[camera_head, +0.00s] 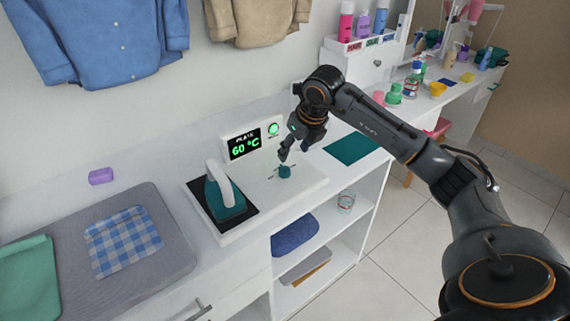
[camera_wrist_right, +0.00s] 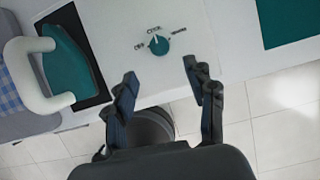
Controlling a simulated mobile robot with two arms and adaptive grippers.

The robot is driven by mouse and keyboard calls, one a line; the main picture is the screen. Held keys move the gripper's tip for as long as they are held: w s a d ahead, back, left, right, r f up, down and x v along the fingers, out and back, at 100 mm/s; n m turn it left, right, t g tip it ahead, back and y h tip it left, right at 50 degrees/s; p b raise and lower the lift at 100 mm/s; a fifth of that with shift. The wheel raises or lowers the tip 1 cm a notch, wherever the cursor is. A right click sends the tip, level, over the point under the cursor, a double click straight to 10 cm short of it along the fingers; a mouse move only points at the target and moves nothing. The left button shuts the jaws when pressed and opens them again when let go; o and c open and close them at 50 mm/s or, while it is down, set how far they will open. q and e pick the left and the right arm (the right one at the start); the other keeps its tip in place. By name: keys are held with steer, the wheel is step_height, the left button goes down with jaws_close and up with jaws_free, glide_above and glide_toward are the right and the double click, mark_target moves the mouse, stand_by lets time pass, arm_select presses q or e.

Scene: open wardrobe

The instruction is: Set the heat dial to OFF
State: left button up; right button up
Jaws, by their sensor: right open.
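The heat dial (camera_head: 285,171) is a small teal knob on the white ironing station, right of the iron. In the right wrist view the dial (camera_wrist_right: 160,45) has several small labels around it; the left one appears to read OFF. Its pale mark seems to point up toward the middle label, but is too small to be sure. My right gripper (camera_head: 292,151) is just above the dial in the head view. In the wrist view the right gripper (camera_wrist_right: 160,71) is open and empty, its fingers apart and the dial beyond their tips. My left gripper is out of view.
A teal iron (camera_head: 223,192) with a white handle rests on a black plate (camera_head: 206,203) left of the dial. A display (camera_head: 245,145) reads PLATE 60 °C beside a lit green lamp (camera_head: 273,129). A teal mat (camera_head: 351,148) lies to the right.

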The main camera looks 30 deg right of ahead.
mark_target(286, 167)
steer(key=x, duration=0.4)
steer(key=shift+w+f, duration=0.15)
steer(key=p+x, duration=0.1)
steer(key=x, duration=0.3)
steer(key=shift+w+f, duration=0.15)
steer(key=shift+f, duration=0.15)
steer(key=shift+w+f, duration=0.15)
steer(key=shift+f, duration=0.2)
steer(key=shift+c, duration=0.6)
steer(key=c, duration=1)
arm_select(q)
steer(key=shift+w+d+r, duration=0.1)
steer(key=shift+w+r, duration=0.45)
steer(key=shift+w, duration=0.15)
